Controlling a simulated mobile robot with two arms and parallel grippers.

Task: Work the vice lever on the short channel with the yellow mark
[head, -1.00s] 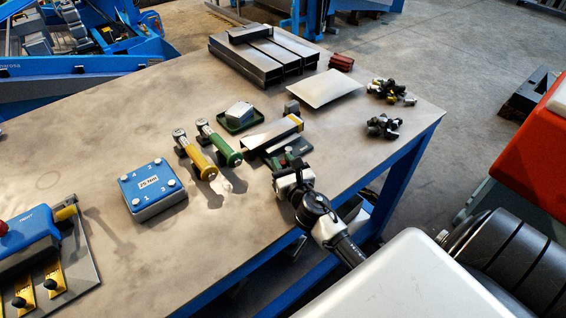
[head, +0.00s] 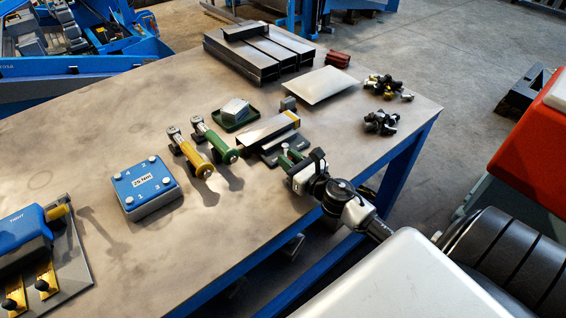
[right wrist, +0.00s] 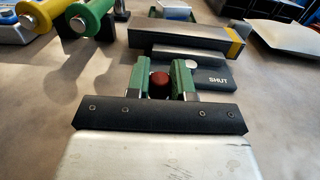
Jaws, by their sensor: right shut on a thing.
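The short channel (head: 266,128), a grey metal length with a yellow mark (head: 296,117) at its right end, lies in a dark vice (head: 298,143) near the table's right edge. In the right wrist view the channel (right wrist: 185,37) lies straight ahead, with its yellow mark (right wrist: 235,44) at right. The vice base (right wrist: 216,76) there reads "SHUT". My right gripper (head: 291,160) is at the near side of the vice. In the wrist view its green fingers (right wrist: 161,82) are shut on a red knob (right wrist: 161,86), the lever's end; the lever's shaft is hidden. My left gripper is out of view.
Yellow-handled (head: 193,155) and green-handled (head: 217,143) tools lie left of the vice, beside a blue box (head: 147,188). Behind are a green tray (head: 236,122), long channels (head: 258,55) and a pale sheet (head: 320,86). Clamp piles (head: 381,123) lie at right.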

